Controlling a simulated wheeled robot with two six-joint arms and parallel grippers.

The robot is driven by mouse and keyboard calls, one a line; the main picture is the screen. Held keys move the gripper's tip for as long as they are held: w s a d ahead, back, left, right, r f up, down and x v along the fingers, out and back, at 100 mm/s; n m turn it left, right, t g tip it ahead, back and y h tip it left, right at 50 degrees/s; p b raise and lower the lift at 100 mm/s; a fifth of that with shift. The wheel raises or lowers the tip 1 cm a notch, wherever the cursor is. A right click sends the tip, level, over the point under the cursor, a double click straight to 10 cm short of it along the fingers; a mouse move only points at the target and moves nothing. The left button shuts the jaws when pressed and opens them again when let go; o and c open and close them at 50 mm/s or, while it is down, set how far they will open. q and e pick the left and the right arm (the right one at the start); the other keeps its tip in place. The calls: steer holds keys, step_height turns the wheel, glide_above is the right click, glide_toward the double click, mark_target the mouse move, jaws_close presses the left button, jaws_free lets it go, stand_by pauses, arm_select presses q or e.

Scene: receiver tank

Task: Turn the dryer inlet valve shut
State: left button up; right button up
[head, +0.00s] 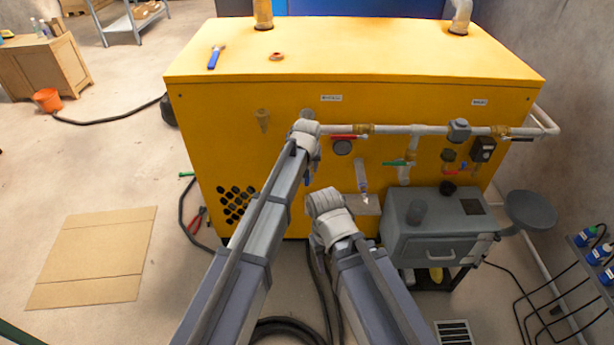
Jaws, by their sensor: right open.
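A red lever handle (347,136) lies along the pale horizontal pipe on the yellow cabinet's front. A green lever handle (397,163) sits lower, by a downward pipe. The labels are too small to read, so I cannot tell which handle is the dryer inlet valve. My right gripper (319,242) is in the lower middle, mostly hidden by its own wrist; it is open, below and apart from the handles, with nothing seen in it.
The yellow cabinet (350,50) fills the middle; a blue-handled tool (215,56) lies on top. A grey box (438,245) stands at lower right beside a round grey plate (531,210). Dark hoses (283,328) lie on the floor. Flat cardboard (92,258) lies left.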

mark_target(307, 186)
arm_select(q)
steer(key=b+x, duration=0.6)
steer(key=x, duration=0.1)
steer(key=shift+f, duration=0.25)
steer(key=shift+c, duration=0.3)
jaws_close()
stand_by(0.9)
